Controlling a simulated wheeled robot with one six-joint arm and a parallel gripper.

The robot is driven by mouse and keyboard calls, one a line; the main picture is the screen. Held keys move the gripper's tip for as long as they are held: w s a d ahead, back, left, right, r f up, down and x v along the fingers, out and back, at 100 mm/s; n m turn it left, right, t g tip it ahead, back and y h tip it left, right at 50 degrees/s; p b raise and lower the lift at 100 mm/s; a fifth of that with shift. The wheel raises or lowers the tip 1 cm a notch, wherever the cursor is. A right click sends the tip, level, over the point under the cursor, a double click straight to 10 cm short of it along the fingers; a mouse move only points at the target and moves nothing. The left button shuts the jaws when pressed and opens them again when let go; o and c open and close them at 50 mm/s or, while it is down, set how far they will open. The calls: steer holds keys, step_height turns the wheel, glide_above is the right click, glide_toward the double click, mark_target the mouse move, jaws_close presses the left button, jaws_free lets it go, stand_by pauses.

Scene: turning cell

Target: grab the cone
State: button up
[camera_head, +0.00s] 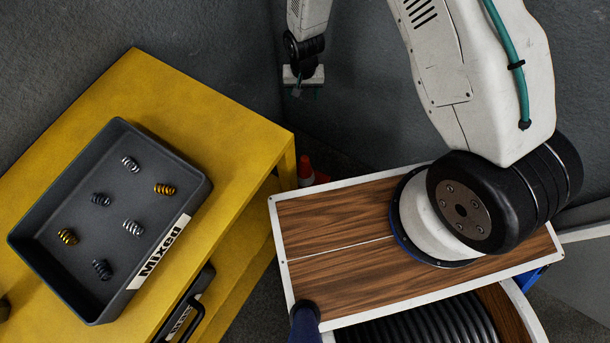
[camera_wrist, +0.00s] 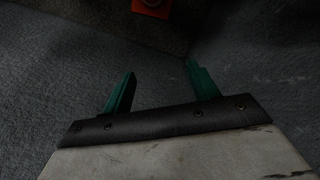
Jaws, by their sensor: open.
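An orange cone (camera_head: 305,169) with a pale band stands on the floor in the head view. It is just right of the yellow table's leg and beyond the wooden top, and its lower part is hidden. In the wrist view an orange piece (camera_wrist: 152,7), probably the cone's base, shows at the top edge, cut off by the frame. My gripper (camera_wrist: 158,82) has two green fingers, spread apart with nothing between them. In the head view my gripper (camera_head: 299,92) hangs above and behind the cone, small and dark at the tips.
A yellow table (camera_head: 230,128) on the left bears a grey tray (camera_head: 196,187) labelled "Mixed" with several springs. A dark box with a handle (camera_head: 190,308) sits on a lower level. Grey walls (camera_head: 200,38) stand behind. A wood-topped surface (camera_head: 330,222) carries my arm's base.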

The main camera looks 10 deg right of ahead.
glide_above(305, 158)
steer(key=shift+m, duration=0.3)
steer(key=f, duration=2.2)
steer(key=shift+s+d, duration=0.25)
steer(key=shift+s, duration=0.1)
steer(key=f, duration=0.7)
steer(key=shift+w+a+f, duration=0.15)
steer(key=shift+w+a, duration=0.15)
steer(key=shift+a, duration=0.05)
jaws_close()
